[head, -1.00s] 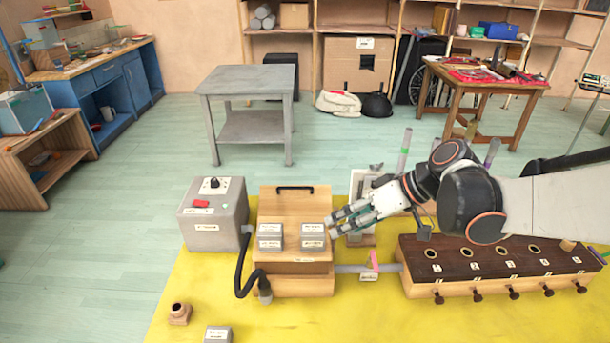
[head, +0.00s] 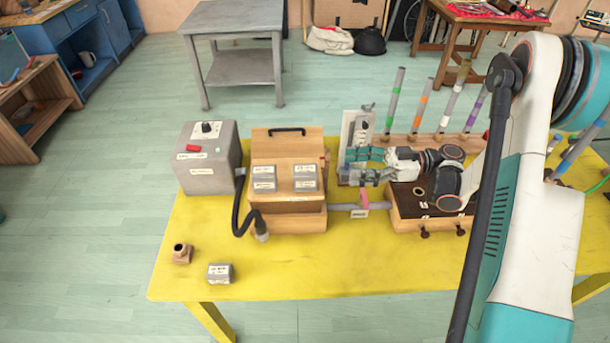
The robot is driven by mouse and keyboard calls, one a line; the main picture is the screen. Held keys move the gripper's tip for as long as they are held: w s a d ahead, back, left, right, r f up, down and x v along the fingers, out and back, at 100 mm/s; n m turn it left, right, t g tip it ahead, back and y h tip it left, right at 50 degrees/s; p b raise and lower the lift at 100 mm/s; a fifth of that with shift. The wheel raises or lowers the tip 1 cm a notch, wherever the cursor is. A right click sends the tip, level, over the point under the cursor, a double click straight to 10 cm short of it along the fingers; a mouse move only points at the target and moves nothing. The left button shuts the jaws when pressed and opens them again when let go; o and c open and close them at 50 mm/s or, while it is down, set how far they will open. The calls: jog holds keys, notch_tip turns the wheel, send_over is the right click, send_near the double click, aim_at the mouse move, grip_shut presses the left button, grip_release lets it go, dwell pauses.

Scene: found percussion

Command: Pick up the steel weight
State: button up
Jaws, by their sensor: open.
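One grey steel weight (head: 220,274) with a white label lies by itself near the front left of the yellow table. Several similar labelled grey weights (head: 264,185) sit on top of the wooden box (head: 290,222), in a left and a right group. I cannot read their labels. My gripper (head: 352,165) is open, its teal-padded fingers pointing left, in front of the upright pale plate. It appears empty and is right of the wooden box, apart from the weights. My arm covers the right part of the table.
A grey box with a knob (head: 208,158) stands left of the wooden box, a black hose (head: 241,212) running between them. A small brown fitting (head: 181,254) lies near the loose weight. Coloured upright tubes (head: 421,104) stand behind my gripper. The table's front middle (head: 350,265) is clear.

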aim_at(305, 169)
jog(key=shift+n, duration=0.3)
jog(key=a+b, duration=0.1)
jog(key=a, duration=0.3)
jog(key=a+b, duration=0.1)
jog(key=a, duration=0.4)
jog(key=a+b, duration=0.1)
jog(key=a, duration=0.3)
jog(key=shift+a+f, duration=0.25)
jog(key=shift+f, duration=0.05)
grip_shut()
